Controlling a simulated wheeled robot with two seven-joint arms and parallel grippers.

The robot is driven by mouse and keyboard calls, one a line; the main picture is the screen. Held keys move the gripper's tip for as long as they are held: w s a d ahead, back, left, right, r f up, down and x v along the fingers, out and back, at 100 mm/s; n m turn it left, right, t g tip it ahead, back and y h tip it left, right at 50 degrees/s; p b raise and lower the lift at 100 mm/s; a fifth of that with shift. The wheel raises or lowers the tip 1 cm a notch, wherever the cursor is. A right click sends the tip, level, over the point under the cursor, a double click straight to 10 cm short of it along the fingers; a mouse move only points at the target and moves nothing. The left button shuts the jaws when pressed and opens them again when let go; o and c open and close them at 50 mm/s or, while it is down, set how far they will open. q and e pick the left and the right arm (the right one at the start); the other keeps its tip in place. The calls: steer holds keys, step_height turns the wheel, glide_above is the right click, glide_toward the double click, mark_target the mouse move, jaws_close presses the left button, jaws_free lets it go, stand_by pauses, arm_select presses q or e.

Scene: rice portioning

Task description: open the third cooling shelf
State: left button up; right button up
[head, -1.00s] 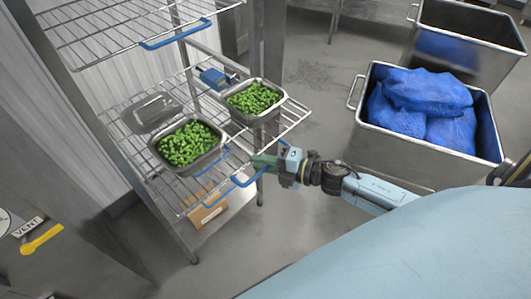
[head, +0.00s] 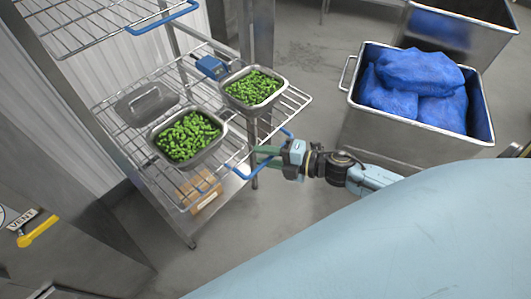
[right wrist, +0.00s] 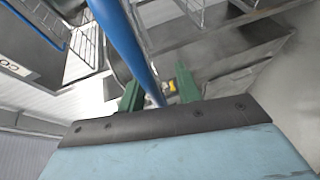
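A wire cooling rack stands at the left in the head view. Its middle wire shelf (head: 292,101) carries trays and has a blue handle (head: 235,171) at its front edge. My right gripper (head: 262,153) is at this handle, its green fingers pointing left towards the rack. In the right wrist view a blue bar (right wrist: 125,42) runs down between the two green fingers (right wrist: 160,92). The fingers are apart, with a gap showing beside the bar; I cannot tell whether they touch it. My left gripper is not in view.
Two metal trays of green vegetables (head: 186,137) (head: 252,88), a lidded tray (head: 146,102) and a blue device (head: 211,67) are on the shelf. An upper shelf has another blue handle (head: 166,18). A cardboard box (head: 198,190) sits below. A metal bin (head: 385,130) with blue bags stands right.

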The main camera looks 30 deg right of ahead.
steer(key=shift+w+r, duration=0.1)
steer(key=shift+r, duration=0.1)
steer(key=b+v, duration=0.1)
steer(key=v, duration=1.2)
steer(key=shift+b, duration=0.4)
steer(key=shift+d, duration=0.1)
steer(key=s+d+f+m+h+b, duration=0.25)
steer(key=f+m, duration=0.25)
steer(key=f, duration=0.5)
steer(key=s+d+f+m+g+h+b, duration=0.1)
steer(key=d+f+m+h+b, duration=0.2)
steer(key=f, duration=0.7)
steer(key=s+d+f+m+h+b, duration=0.15)
steer(key=f+m+h, duration=0.35)
steer(key=f, duration=0.5)
steer(key=s+a+f+m+g+b, duration=0.1)
steer(key=s+a+f+m+g, duration=0.15)
steer(key=s+f, duration=0.45)
steer(key=s+a+f+m+g+b, duration=0.1)
steer(key=s+f+m+g, duration=0.25)
steer(key=f, duration=0.45)
steer(key=s+a+f+m+g+b, duration=0.2)
steer(key=s+a+f+m+g, duration=0.2)
steer(key=s+a+f, duration=0.5)
steer(key=s, duration=0.3)
steer(key=shift+s+a+b, duration=0.35)
steer(key=shift+s+a, duration=0.05)
